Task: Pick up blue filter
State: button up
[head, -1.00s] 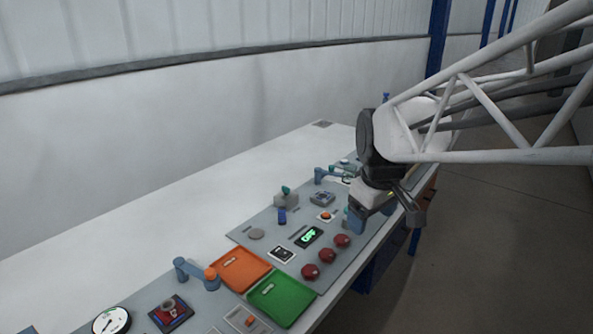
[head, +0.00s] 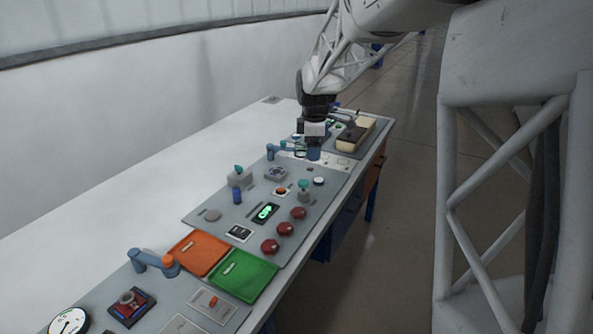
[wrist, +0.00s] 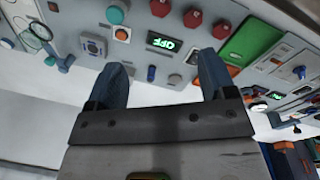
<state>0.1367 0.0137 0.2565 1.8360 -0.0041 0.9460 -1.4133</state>
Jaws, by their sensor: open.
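A small dark blue upright cylinder (head: 237,195), the likeliest blue filter, stands on the grey panel in the head view, in front of a grey block with a teal knob. It also shows in the wrist view (wrist: 151,74), between and beyond the fingers. My gripper (head: 314,153) is over the far part of the bench, beyond and to the right of the cylinder, and apart from it. In the wrist view my gripper (wrist: 163,62) has its two blue fingers wide apart with nothing held between them.
An orange tray (head: 200,252) and a green tray (head: 244,275) lie on the near side. Red knobs (head: 285,229) and a lit green display (head: 265,213) are on the panel. A blue swivel arm (head: 152,262) stands at the left. The white bench top (head: 130,215) behind is clear.

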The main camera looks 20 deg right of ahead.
jog(key=w+d+f+n, duration=0.5)
jog(key=w+f, duration=0.3)
jog(key=w, duration=0.4)
jog(key=n+g, duration=0.1)
jog(key=n, duration=0.3)
send_over(319, 179)
notch_tip(319, 179, down, 11)
jog(key=shift+s+a+r, duration=0.1)
jog(key=shift+s, duration=0.05)
jog(key=shift+f, duration=1.35)
jog(key=shift+f, duration=2.6)
jog(key=c, duration=1)
